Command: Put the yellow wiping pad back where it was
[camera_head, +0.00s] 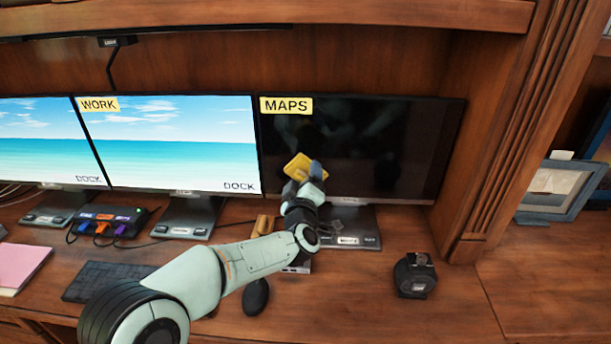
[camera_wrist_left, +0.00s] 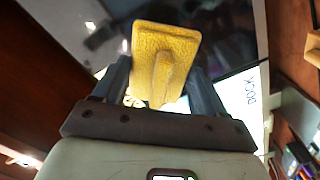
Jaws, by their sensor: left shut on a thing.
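The yellow wiping pad (camera_head: 299,165) is held up in front of the dark MAPS screen (camera_head: 390,140), near its lower left part. My left gripper (camera_head: 311,176) is shut on it. In the left wrist view the pad (camera_wrist_left: 165,50) shows its flat yellow face with a raised ridge, between the two dark fingers of the gripper (camera_wrist_left: 160,85). I cannot tell whether the pad touches the screen. My right gripper is not in view.
A small tan object (camera_head: 262,225) stands on the desk left of my wrist. A black mouse (camera_head: 256,297), a keyboard (camera_head: 105,281) and a round black device (camera_head: 415,275) lie around. The front right desk is clear.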

